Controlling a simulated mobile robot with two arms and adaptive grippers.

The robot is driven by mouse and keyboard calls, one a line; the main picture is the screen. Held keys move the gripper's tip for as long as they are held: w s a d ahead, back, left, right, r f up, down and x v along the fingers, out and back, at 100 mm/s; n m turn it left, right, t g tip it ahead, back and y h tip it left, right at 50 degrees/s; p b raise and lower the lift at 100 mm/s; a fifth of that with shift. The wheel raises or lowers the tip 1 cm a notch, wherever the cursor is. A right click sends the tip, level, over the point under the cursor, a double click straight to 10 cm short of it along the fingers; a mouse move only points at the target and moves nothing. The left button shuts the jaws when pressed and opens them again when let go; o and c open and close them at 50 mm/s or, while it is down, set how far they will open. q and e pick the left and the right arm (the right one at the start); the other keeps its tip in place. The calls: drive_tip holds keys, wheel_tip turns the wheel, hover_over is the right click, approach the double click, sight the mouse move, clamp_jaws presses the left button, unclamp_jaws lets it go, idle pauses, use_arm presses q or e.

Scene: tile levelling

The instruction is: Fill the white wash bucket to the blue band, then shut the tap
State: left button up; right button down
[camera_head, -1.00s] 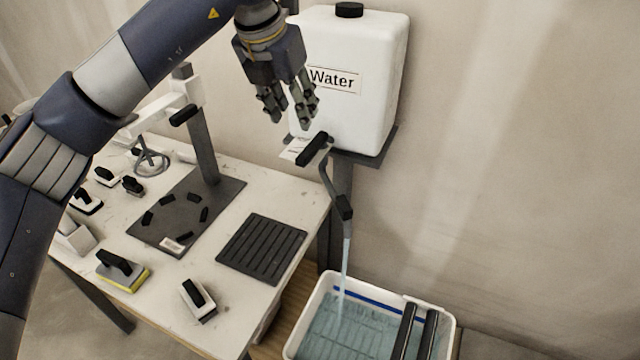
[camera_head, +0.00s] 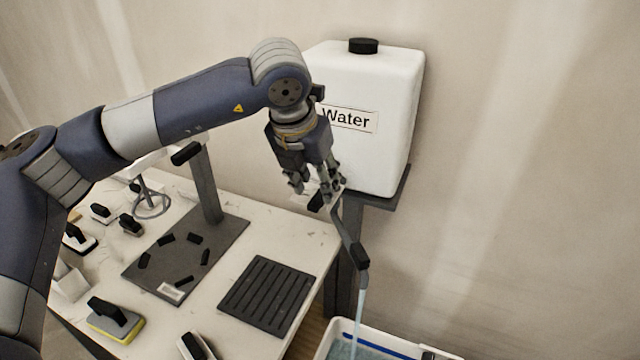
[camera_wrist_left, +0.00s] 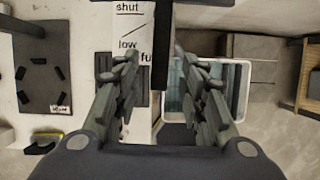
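The white wash bucket (camera_head: 336,328) is cut off by the bottom edge of the head view. Its blue band (camera_head: 385,343) shows above the bluish water (camera_head: 348,352). A water stream (camera_head: 358,315) falls from the tap spout (camera_head: 357,256). The tap's black lever (camera_head: 316,202) is at my left gripper (camera_head: 318,194). In the left wrist view the dark lever (camera_wrist_left: 163,45) lies between the fingers of my left gripper (camera_wrist_left: 158,62), with gaps on both sides. My right gripper is not in view.
The white water tank (camera_head: 385,145) stands on a dark shelf behind the tap. The table holds a ribbed black mat (camera_head: 267,294), a dark stand plate (camera_head: 165,268), a yellow-edged sponge float (camera_head: 115,320) and several other tools. The wall at right is clear.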

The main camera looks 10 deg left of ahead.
sight(319, 195)
use_arm(q)
drive_tip(key=shift+x, duration=1.2)
drive_tip(key=shift+w+d+f+p, duration=0.15)
drive_tip(key=shift+f+p, duration=0.15)
drive_tip(key=shift+f, duration=0.2)
clamp_jaws()
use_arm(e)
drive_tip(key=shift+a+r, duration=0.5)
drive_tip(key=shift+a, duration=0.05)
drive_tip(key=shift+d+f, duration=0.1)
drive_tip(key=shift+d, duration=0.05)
